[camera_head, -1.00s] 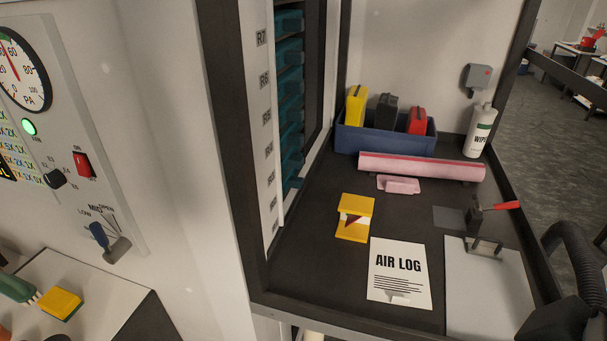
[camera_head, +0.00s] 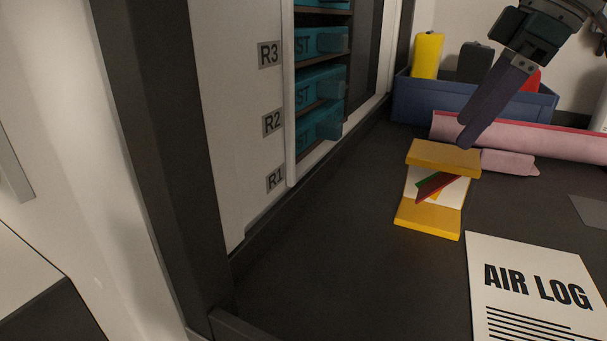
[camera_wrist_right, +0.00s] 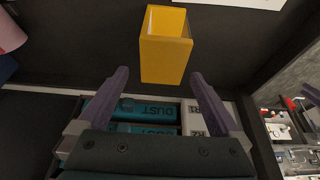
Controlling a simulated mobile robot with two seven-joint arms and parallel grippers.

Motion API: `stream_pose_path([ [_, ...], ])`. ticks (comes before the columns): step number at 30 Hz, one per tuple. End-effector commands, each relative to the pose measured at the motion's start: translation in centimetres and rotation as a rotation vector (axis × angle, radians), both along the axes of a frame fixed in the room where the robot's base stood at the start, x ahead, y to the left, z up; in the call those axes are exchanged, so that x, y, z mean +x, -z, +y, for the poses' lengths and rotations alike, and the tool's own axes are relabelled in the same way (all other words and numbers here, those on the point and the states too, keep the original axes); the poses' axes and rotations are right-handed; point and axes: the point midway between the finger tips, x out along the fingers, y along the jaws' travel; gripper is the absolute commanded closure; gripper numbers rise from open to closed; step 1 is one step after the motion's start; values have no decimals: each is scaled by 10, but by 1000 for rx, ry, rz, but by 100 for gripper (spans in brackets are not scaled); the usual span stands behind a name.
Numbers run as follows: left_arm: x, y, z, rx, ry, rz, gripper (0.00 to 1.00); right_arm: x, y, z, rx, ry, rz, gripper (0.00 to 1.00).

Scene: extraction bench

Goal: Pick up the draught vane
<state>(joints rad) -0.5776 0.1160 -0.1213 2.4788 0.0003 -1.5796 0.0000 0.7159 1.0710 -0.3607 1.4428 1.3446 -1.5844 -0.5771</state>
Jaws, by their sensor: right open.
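The draught vane is most likely the yellow piece (camera_head: 431,219) on the dark bench top. It has yellow bars at its near and far ends, a white panel between them, and a red and green pointer. In the right wrist view the yellow piece (camera_wrist_right: 165,60) looks like an open yellow box frame, beyond the fingertips. My right gripper (camera_head: 467,133) comes in from the upper right, its fingers just above the far bar in the picture. In the right wrist view my right gripper (camera_wrist_right: 160,73) is open, with nothing between its fingers. My left gripper is not in view.
A pink roll (camera_head: 560,137) and a smaller pink piece (camera_head: 510,162) lie behind and right. A blue bin (camera_head: 420,98) holds yellow, dark and red items. The AIR LOG sheet (camera_head: 525,275) lies in front. A rack of teal boxes (camera_head: 318,88) stands left. Bench left of the yellow piece is clear.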

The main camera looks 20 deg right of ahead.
Motion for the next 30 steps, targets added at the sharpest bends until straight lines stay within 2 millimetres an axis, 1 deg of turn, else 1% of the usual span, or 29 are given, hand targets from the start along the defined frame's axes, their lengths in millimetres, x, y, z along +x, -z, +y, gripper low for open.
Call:
stream_pose_path([
  [1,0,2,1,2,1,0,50,1,5,0,3,1,0,0],
  [6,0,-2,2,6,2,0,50,9,27,8,7,1,0,0],
  [14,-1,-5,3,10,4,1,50,16,52,15,6,1,2,0],
  [18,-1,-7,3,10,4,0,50,22,74,22,5,0,0,0],
  [21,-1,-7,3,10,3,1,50,25,85,24,4,2,0,0],
  [24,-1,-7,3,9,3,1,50,27,89,25,3,1,-2,0],
  [29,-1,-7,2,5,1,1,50,27,89,25,2,1,-2,0],
  [30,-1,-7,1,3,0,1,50,27,89,25,2,1,-2,2],
])
